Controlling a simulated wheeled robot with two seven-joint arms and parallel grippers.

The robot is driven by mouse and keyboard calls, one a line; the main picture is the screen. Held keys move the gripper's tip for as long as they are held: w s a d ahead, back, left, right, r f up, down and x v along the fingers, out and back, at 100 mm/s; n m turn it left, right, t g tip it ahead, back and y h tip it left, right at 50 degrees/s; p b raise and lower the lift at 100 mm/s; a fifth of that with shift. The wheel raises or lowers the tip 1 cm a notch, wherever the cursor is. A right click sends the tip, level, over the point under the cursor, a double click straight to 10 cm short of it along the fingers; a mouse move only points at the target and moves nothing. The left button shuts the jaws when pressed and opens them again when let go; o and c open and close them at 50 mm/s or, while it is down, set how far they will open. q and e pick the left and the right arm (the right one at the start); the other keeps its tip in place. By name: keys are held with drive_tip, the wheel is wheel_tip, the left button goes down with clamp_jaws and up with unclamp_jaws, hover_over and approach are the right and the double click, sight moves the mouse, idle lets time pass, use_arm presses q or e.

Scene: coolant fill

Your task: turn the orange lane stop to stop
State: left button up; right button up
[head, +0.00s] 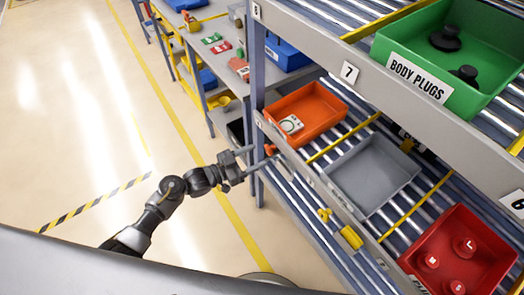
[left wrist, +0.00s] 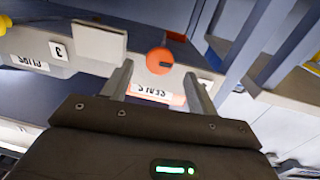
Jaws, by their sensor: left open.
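The orange lane stop (head: 270,149) sits on the front rail of the middle shelf, below the orange bin. In the left wrist view the orange lane stop (left wrist: 159,62) is a round orange knob with a dark mark toward its right side. A label beside it appears upside down. My left gripper (head: 254,158) is open and empty in front of the rail, close to the knob. In the left wrist view its two fingers lie on either side of the knob. I cannot tell whether they touch it. My right gripper is not in view.
An orange bin (head: 306,112) with a white device, a grey empty bin (head: 372,174) and a red bin (head: 462,250) stand on the rollers. Yellow fittings (head: 350,238) stick out along the front rail. A green bin (head: 478,30) is above. The floor at left is clear.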

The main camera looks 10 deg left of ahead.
sight(267, 151)
use_arm(q)
drive_tip(key=shift+x, duration=1.8)
clamp_jaws()
